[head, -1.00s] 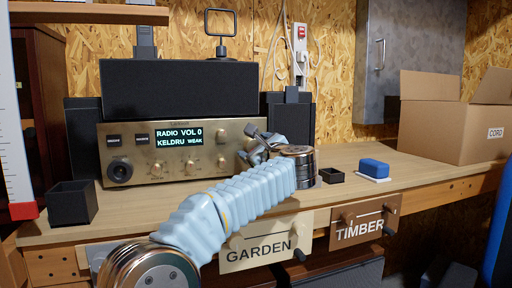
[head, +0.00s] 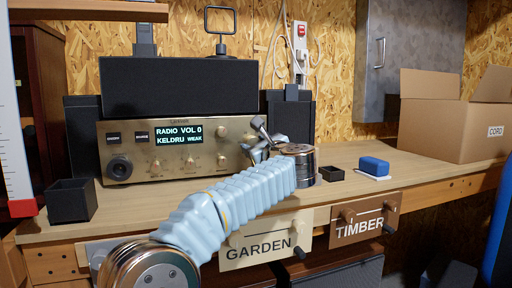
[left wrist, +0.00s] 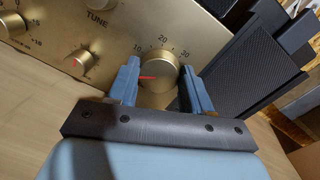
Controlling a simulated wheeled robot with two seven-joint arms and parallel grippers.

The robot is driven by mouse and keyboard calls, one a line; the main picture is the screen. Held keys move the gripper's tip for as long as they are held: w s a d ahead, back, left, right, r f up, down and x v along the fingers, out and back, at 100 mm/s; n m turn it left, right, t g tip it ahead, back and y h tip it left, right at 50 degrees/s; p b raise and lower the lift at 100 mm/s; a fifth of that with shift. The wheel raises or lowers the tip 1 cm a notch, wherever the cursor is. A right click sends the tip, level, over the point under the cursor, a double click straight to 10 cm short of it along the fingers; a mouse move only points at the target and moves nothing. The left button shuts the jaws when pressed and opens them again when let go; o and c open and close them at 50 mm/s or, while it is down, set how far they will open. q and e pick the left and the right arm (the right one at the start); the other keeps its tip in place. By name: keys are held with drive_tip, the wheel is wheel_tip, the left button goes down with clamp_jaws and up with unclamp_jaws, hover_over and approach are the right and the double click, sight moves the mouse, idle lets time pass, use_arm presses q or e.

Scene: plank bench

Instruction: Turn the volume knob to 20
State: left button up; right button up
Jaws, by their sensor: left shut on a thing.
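The radio (head: 112,128) stands on the bench with a brass front; its display (head: 178,135) reads RADIO VOL 0, KELDRU WEAK. In the left wrist view the volume knob (left wrist: 159,73) is a round brass knob with a red pointer. The pointer aims left, below the 10 mark; 10, 20 and 30 are printed around it. My left gripper (left wrist: 161,82) is shut on this knob, one blue finger on each side. In the head view my left gripper (head: 258,142) is at the radio's right end and hides the knob. My right gripper is not in view.
Other radio knobs lie close by, including the TUNE knob (left wrist: 103,5) and a small knob (left wrist: 82,62). A black speaker (head: 299,115) stands right of the radio. A small black box (head: 332,175) and a blue block (head: 374,166) lie to the right.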

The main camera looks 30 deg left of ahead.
use_arm(q)
drive_tip(key=m, duration=0.4)
drive_tip(key=shift+m, duration=0.4)
drive_tip(key=m, duration=0.4)
drive_tip(key=shift+m+p, duration=0.35)
drive_tip(key=shift+m, duration=0.05)
drive_tip(key=m+t+p, duration=0.1)
drive_tip(key=m+p, duration=0.1)
drive_tip(key=m, duration=0.3)
drive_tip(key=shift+m, duration=0.4)
drive_tip(key=shift+d+f+m+t+h+p, duration=0.15)
drive_tip(key=shift+m+p, duration=0.35)
drive_tip(key=shift+m, duration=0.7)
drive_tip(key=shift+a+m+t+h+p, duration=0.15)
drive_tip(key=shift+m+p, duration=0.3)
drive_tip(key=shift+m, duration=0.75)
drive_tip(key=shift+d, duration=0.1)
drive_tip(key=o, duration=1)
drive_tip(key=shift+o, duration=0.2)
drive_tip(key=b+v, duration=0.3)
drive_tip(key=v, duration=1)
drive_tip(key=shift+s+d, duration=0.2)
drive_tip(key=shift+d, duration=0.15)
